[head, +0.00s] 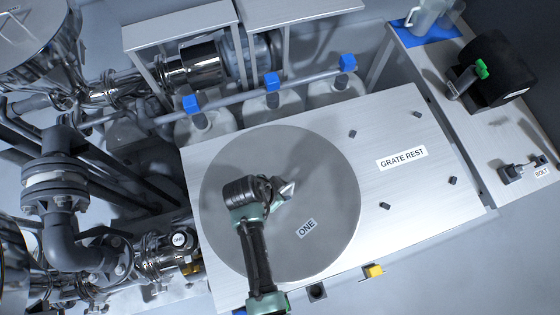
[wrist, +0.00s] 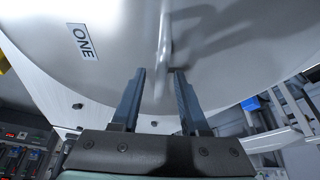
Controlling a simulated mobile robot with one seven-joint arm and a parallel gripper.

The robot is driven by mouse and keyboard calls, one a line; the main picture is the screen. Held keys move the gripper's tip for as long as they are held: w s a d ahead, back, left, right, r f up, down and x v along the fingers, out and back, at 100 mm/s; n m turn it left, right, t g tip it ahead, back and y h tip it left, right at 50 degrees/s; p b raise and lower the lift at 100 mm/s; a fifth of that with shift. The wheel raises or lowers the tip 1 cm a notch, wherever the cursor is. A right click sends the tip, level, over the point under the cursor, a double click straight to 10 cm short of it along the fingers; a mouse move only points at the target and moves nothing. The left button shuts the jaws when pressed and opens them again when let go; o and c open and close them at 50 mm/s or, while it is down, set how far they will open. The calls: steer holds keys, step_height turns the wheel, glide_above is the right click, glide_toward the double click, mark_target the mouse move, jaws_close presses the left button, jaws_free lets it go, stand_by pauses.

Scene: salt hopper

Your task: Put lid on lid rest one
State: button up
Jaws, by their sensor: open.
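The lid (head: 335,190) is a large round grey disc with a ONE label. It lies flat over the left part of a pale metal table. It also fills the upper wrist view (wrist: 220,50). A thin upright piece, which looks like its handle (wrist: 164,40), lies just beyond my fingertips. My gripper (head: 288,190) is over the lid's middle, with its fingers (wrist: 160,74) apart and nothing clearly between them. I cannot tell whether the fingers touch the lid. No separate lid rest one marking shows; anything beneath the lid is hidden.
The table's right part carries a GRATE REST label (head: 402,158) and several small dark pegs. Pipes and valves (head: 70,220) crowd the left. A side bench at right holds a black device (head: 497,70) and a bolt (head: 515,172).

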steer(key=shift+r, duration=0.1)
steer(key=v, duration=1.2)
steer(key=w+a+r+n+t+y, duration=0.1)
steer(key=w+r+t, duration=0.4)
steer(key=r, duration=0.5)
steer(key=w+r+n+t+y, duration=0.1)
steer(key=w+r+n+t, duration=0.15)
steer(key=w+r, duration=0.65)
steer(key=w+a+r+n+t+y, duration=0.1)
steer(key=w+r+t, duration=0.35)
steer(key=r, duration=0.65)
step_height(320, 180, up, 18)
steer(key=d+n+t, duration=0.2)
steer(key=t, duration=0.3)
steer(key=s+d+r+n+t, duration=0.1)
steer(key=s+r+t, duration=0.2)
steer(key=r, duration=0.6)
steer(key=s+d+r+n+t, duration=0.2)
steer(key=s+r+t, duration=0.2)
steer(key=s+r, duration=0.4)
steer(key=shift+s+d+r+t+b, duration=0.3)
steer(key=shift+r, duration=0.7)
